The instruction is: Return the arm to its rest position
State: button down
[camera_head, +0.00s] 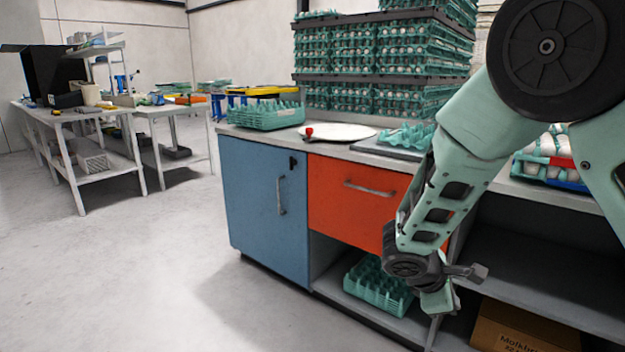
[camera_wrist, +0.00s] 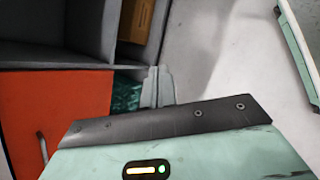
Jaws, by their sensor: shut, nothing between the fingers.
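My arm (camera_head: 455,185) comes down from the upper right in the head view. It bends at a dark joint in front of the counter, and its far end hangs before the open lower shelf. My gripper (camera_wrist: 159,74) shows in the wrist view as grey fingers beyond the pale green wrist housing. The fingers are together and hold nothing. In the head view the fingers cannot be told clearly from the wrist parts.
The counter has a blue door (camera_head: 262,205) and an orange drawer (camera_head: 350,205). A green tray (camera_head: 378,287) is on its lower shelf, and a cardboard box (camera_head: 520,330) lies right of it. Stacked egg trays (camera_head: 375,60) stand behind. The grey floor (camera_head: 130,280) at left is clear.

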jog(key=s+a+r+m+g+y, duration=0.1)
jog(key=s+a+r+m+y, duration=0.15)
jog(key=s+a, duration=0.45)
jog(key=s+a+r+m+g+y+p, duration=0.1)
jog(key=s+a+r+m+y, duration=0.2)
jog(key=s, duration=0.8)
jog(key=s+a+r+m+g+y, duration=0.1)
jog(key=s+a+r+y, duration=0.3)
jog(key=s, duration=0.5)
notch_tip(320, 180, up, 22)
jog(key=h+p, duration=0.1)
jog(key=p, duration=1.9)
jog(key=shift+d+f+p, duration=0.25)
jog(key=shift+d+p, duration=0.05)
jog(key=shift+w, duration=0.1)
